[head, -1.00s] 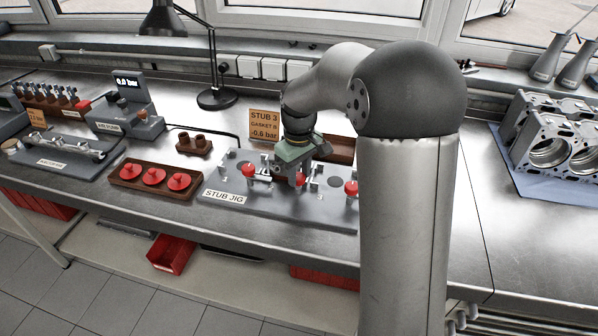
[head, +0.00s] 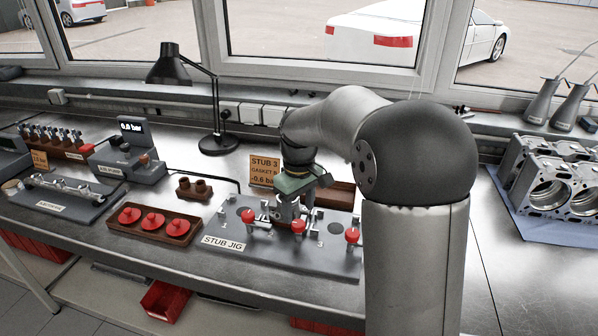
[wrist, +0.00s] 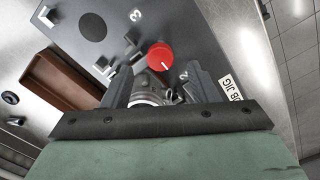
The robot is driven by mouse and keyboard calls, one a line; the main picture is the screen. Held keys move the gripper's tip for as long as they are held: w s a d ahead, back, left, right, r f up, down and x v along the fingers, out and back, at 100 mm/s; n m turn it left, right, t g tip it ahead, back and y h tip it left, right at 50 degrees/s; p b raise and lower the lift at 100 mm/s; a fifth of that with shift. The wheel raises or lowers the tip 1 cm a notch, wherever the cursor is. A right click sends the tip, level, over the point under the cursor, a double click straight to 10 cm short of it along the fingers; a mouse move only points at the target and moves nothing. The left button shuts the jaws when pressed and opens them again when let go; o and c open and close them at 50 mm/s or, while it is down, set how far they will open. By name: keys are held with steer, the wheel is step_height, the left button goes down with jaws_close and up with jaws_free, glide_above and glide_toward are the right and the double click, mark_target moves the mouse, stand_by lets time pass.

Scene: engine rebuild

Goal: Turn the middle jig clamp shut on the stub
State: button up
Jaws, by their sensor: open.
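The stub jig (head: 330,262) is a grey plate with a "STUB JIG" label and three red clamp knobs: left (head: 248,216), middle (head: 298,226) and right (head: 352,236). My gripper (head: 291,212) is over the jig's middle, just behind the middle knob. In the wrist view, a red knob with a white line (wrist: 160,56) lies just beyond the fingertips, between plate numbers 2 and 3. My open fingers (wrist: 160,76) stand either side of a metal stub (wrist: 148,94). Whether they touch it, and the stub's lower end, I cannot tell.
A tray with red caps (head: 153,236) sits left of the jig. A small brown block (head: 194,188) and an orange "STUB 3" sign (head: 263,170) stand behind. A lamp (head: 218,143) is farther back. Engine blocks (head: 555,180) lie at right.

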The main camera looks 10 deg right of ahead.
mark_target(299, 224)
step_height(299, 224, up, 13)
steer(key=shift+r, duration=0.15)
